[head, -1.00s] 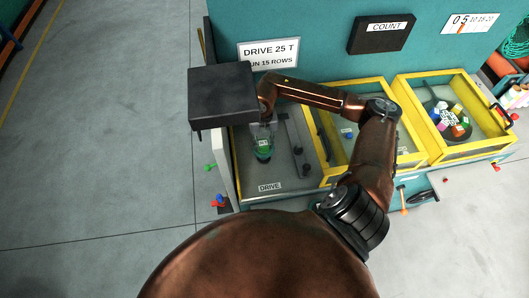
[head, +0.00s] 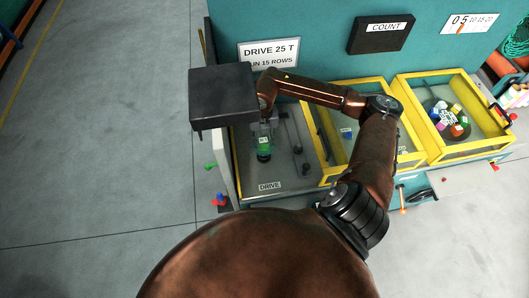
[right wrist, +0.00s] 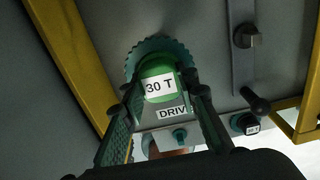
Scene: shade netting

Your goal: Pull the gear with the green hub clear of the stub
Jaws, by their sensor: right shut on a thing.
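The gear with the green hub (right wrist: 160,68) shows in the right wrist view, with a teal toothed rim and a "30 T" label. In the head view its green hub (head: 264,146) is small, in the bay marked "DRIVE". My right gripper (right wrist: 160,98) is shut on the hub, one finger on each side; it also shows in the head view (head: 263,136). A dark round part shows just below the green in the head view. The stub is hidden in the right wrist view, and I cannot tell whether the gear still touches it. My left gripper is not in view.
A bar with dark knobs (head: 305,168) stands right of the gear. A dark box (head: 222,96) overhangs the bay's left. Yellow-framed cases (head: 425,150) stand to the right. Open floor (head: 100,150) lies left.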

